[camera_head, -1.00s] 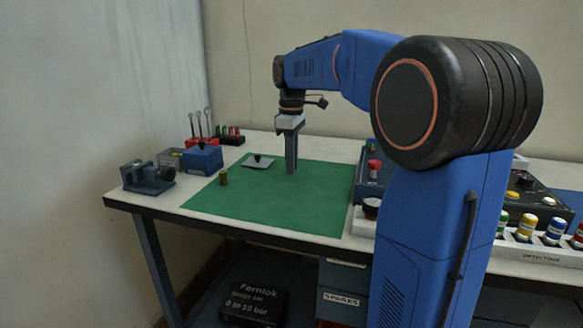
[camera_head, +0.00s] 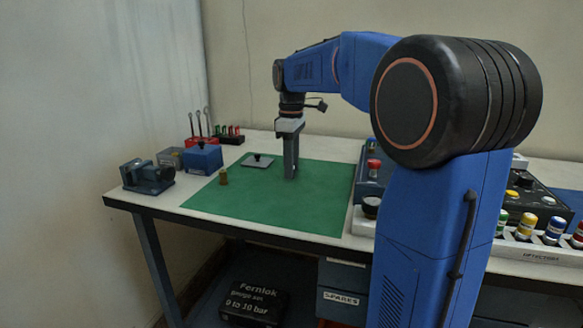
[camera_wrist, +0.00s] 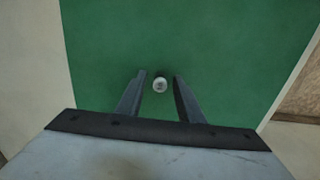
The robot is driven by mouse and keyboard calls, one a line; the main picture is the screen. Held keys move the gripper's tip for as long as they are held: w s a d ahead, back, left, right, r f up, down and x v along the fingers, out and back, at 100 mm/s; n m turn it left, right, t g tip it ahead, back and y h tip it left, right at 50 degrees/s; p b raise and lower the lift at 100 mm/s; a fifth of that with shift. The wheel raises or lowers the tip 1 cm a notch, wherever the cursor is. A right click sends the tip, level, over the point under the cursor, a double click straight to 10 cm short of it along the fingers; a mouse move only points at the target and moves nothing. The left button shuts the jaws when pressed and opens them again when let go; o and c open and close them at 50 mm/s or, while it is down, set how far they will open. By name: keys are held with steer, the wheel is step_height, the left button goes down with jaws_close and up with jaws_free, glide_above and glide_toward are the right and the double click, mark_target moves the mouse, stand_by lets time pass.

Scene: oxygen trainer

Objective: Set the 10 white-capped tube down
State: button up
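The white-capped tube (camera_wrist: 160,84) shows in the wrist view as a small round pale cap with a dark body under it, over the green mat (camera_wrist: 110,40). My gripper (camera_wrist: 160,75) has its two fingers apart, one on each side of the tube, with a narrow strip of green visible on both sides. In the head view my gripper (camera_head: 290,176) points straight down, its fingertips low over the mat (camera_head: 310,205). The tube cannot be made out there. Its foot is hidden, but it looks upright.
A brass-coloured fitting (camera_head: 223,176) and a grey plate with a black knob (camera_head: 258,161) are on the mat to the left. A vise (camera_head: 147,176) and a blue box (camera_head: 203,157) stand farther left. The mat's front part is clear.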

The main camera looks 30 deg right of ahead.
step_height(320, 180, up, 12)
steer(key=shift+f, duration=0.2)
stand_by(0.7)
